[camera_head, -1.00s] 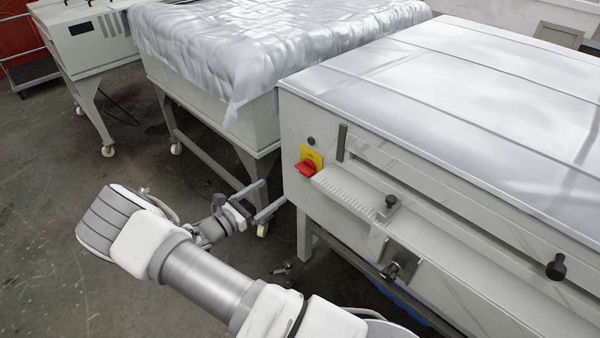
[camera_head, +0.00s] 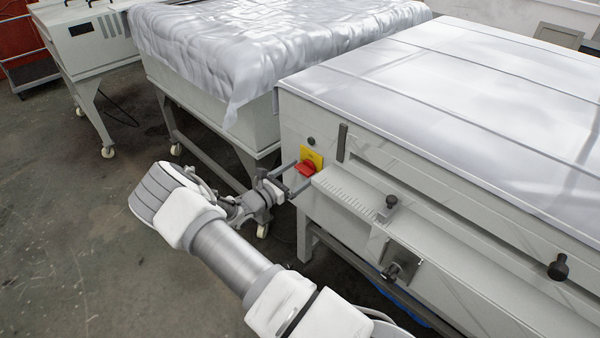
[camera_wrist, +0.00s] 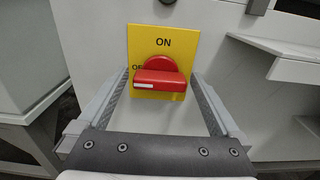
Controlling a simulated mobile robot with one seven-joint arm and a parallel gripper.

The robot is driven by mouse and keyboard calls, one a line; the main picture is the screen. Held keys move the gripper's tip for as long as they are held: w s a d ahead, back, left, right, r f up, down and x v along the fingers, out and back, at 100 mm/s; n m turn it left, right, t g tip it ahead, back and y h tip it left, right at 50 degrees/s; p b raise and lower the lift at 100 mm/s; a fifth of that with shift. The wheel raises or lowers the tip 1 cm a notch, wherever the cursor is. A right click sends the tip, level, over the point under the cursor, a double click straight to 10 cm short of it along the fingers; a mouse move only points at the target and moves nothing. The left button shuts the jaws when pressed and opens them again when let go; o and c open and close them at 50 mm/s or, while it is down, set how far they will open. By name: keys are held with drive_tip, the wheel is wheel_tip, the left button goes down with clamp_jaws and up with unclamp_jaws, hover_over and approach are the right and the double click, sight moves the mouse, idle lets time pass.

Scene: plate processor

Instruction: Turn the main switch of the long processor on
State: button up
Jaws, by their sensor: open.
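The main switch is a red knob (camera_head: 306,168) on a yellow plate (camera_head: 313,154) at the left end of the long processor's front (camera_head: 365,190). In the wrist view the red knob (camera_wrist: 160,78) lies with its handle horizontal and a white mark at its left end. The yellow plate (camera_wrist: 185,42) reads ON above the knob, with OFF partly hidden at its left. My gripper (camera_head: 297,178) is open at the switch. In the wrist view its fingers (camera_wrist: 160,85) stand left and right of the knob, with gaps between. I cannot tell whether they touch the panel.
A ledge with a ruler-like scale (camera_head: 345,190) juts out just right of the switch. A covered table-like unit (camera_head: 215,110) stands to the left. A small black knob (camera_head: 311,141) sits above the switch. The floor at left is free.

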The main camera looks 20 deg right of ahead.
drive_tip(key=c, duration=1.2)
drive_tip(key=shift+m, duration=0.4)
drive_tip(key=m+b, duration=0.1)
drive_tip(key=m, duration=0.2)
drive_tip(key=shift+f+m+b, duration=0.1)
drive_tip(key=shift+m+b, duration=0.3)
drive_tip(key=m+b, duration=0.1)
drive_tip(key=m, duration=0.3)
drive_tip(key=shift+s+f+b, duration=0.1)
drive_tip(key=shift+s+b, duration=0.05)
drive_tip(key=shift+b, duration=0.2)
drive_tip(key=m+b, duration=0.2)
drive_tip(key=m, duration=0.3)
drive_tip(key=shift+f, duration=0.1)
drive_tip(key=m+b, duration=0.2)
drive_tip(key=m, duration=0.2)
drive_tip(key=shift+m, duration=0.3)
